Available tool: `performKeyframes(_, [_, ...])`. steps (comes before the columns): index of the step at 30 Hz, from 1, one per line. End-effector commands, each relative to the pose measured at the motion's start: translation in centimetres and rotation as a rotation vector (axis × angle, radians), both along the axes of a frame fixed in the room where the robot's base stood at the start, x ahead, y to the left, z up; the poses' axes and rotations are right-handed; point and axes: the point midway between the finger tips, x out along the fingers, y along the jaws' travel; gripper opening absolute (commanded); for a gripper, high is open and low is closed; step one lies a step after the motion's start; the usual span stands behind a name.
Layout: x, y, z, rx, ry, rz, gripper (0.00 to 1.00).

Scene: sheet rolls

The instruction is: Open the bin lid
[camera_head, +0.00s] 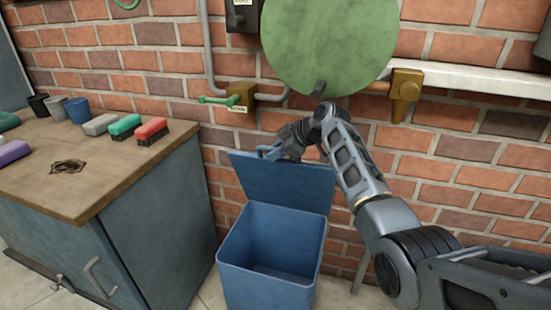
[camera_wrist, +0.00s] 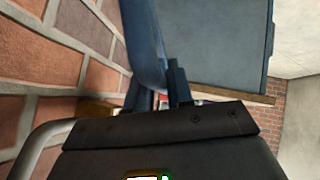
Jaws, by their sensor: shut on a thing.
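The blue bin (camera_head: 262,287) stands on the floor against the brick wall, and its inside shows empty. Its blue lid (camera_head: 285,185) is raised and leans back near upright, with its free edge at the top. My gripper (camera_head: 277,150) is at that top edge, shut on the lid near its upper left part. In the wrist view the lid (camera_wrist: 145,45) shows as a blue strip running to the dark fingers of my gripper (camera_wrist: 163,92). The exact contact is partly hidden by the gripper body.
A wooden-topped cabinet (camera_head: 55,185) stands left of the bin, with brushes (camera_head: 151,131) and cups (camera_head: 77,111) on it. A green disc (camera_head: 330,45), a brass valve (camera_head: 404,95) and pipes are on the wall above. A white shelf (camera_head: 480,78) is at the right.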

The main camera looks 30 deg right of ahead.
Motion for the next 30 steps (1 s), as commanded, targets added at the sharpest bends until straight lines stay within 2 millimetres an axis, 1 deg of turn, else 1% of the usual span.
performKeyframes(11, [0.04, -0.07, -0.07, -0.001, 0.001, -0.001, 0.00])
performKeyframes(12, [0.05, -0.06, -0.08, -0.001, 0.002, 0.000, 0.23])
performKeyframes(18, [0.05, -0.06, -0.04, -0.001, 0.001, 0.000, 0.42])
performKeyframes(26, [-0.02, -0.12, 0.10, 0.000, 0.000, 0.000, 0.42])
performKeyframes(30, [-0.72, -0.54, 0.89, -0.001, -0.002, -0.001, 0.42])
